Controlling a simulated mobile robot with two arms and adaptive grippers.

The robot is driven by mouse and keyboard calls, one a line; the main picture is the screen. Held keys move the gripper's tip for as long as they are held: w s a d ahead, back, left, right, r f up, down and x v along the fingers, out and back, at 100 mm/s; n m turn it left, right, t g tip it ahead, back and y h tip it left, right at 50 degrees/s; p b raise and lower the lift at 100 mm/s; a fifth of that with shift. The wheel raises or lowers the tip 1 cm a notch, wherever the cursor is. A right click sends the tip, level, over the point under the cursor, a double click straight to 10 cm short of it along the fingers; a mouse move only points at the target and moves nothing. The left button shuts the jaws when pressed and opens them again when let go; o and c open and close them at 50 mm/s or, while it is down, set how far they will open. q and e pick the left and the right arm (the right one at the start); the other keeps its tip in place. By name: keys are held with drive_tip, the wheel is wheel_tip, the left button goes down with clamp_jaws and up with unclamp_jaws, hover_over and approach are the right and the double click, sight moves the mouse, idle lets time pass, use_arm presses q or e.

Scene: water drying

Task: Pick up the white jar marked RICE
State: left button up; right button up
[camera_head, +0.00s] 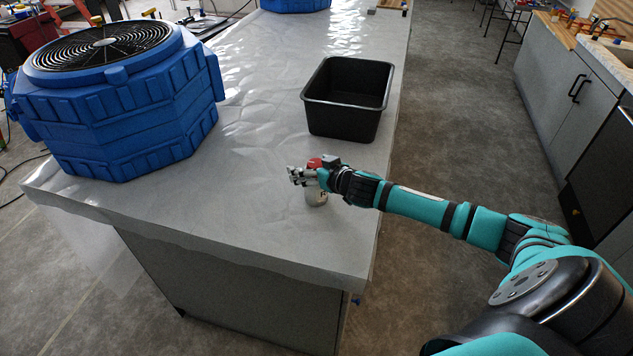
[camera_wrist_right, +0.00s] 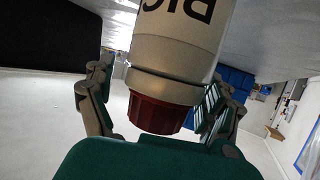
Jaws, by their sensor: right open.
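The white jar (camera_head: 316,198) with a red lid stands on the plastic-covered counter, partly hidden behind my right gripper. In the right wrist view the jar (camera_wrist_right: 178,45) appears upside down, with part of the word RICE and its dark red lid (camera_wrist_right: 157,115) close to the camera. My right gripper (camera_head: 298,176) is at the jar. Its fingers (camera_wrist_right: 157,88) are open, one on each side of the jar near the neck; I cannot tell whether they touch it. My left gripper is not in view.
A black open bin (camera_head: 345,118) stands on the counter (camera_head: 235,185) behind the jar. A large blue fan unit (camera_head: 115,110) stands at the left. The counter's right edge is close to the jar; the counter between fan and jar is clear.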

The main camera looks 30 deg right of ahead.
drive_tip(key=shift+x, duration=0.9)
drive_tip(key=shift+s, duration=0.15)
drive_tip(key=c, duration=0.3)
drive_tip(key=shift+r, duration=0.15)
clamp_jaws()
